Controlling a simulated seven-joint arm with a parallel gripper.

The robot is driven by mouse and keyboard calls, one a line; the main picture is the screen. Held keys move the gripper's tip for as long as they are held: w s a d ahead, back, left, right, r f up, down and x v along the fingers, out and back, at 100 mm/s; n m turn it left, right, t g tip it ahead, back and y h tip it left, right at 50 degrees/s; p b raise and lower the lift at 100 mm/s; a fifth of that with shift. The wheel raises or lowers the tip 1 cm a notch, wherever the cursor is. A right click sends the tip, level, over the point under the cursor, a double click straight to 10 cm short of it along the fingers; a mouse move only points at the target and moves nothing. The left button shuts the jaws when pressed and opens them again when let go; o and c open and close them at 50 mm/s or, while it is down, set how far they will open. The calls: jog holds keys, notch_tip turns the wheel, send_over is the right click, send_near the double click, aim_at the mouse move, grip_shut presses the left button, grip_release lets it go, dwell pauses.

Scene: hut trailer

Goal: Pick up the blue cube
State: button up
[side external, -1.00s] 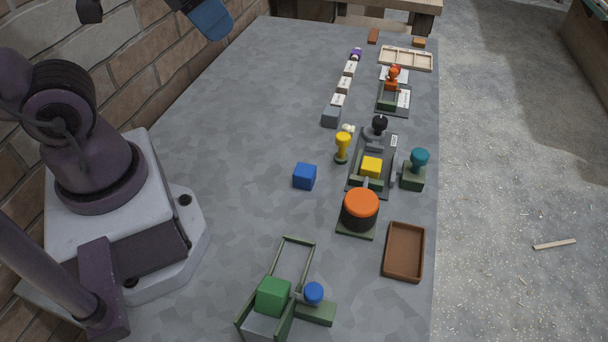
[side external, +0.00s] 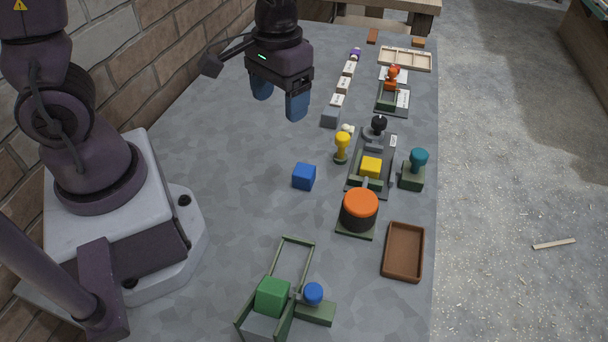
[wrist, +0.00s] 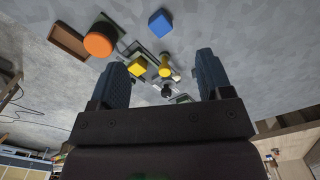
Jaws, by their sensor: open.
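The blue cube (side external: 304,176) sits on the grey table, left of the yellow knob and the orange-topped drum. It also shows near the top middle of the wrist view (wrist: 160,22). My gripper (side external: 279,100) hangs above the table, behind and a little left of the cube in the side view. Its two blue fingers point down, are spread apart and hold nothing. In the wrist view the fingers (wrist: 163,80) are wide apart, and the cube is beyond them, not between them.
An orange-topped drum (side external: 360,206), a yellow knob (side external: 342,146), a yellow cube (side external: 371,167) and a teal knob (side external: 419,161) stand right of the cube. A brown tray (side external: 404,252) and a green cube (side external: 272,296) in a frame are nearer the front. The table left of the cube is clear.

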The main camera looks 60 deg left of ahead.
aim_at(304, 170)
jog(key=w+f+n, duration=0.1)
jog(key=f+n, duration=0.1)
jog(key=f, duration=0.3)
jog(key=w+f+n, duration=0.1)
jog(key=w+f, duration=0.1)
jog(key=f, duration=0.3)
jog(key=w+f+n, duration=0.2)
jog(key=f, duration=0.2)
jog(key=shift+w+f+n, duration=0.15)
jog(key=shift+f+n, duration=0.15)
jog(key=shift+f, duration=0.1)
jog(key=f, duration=0.2)
jog(key=s+f, duration=0.1)
jog(key=f, duration=0.1)
jog(key=shift+a, duration=0.15)
jog(key=shift+w+f, duration=0.1)
jog(key=shift+f, duration=0.55)
jog(key=c, duration=1)
jog(key=shift+r, duration=0.1)
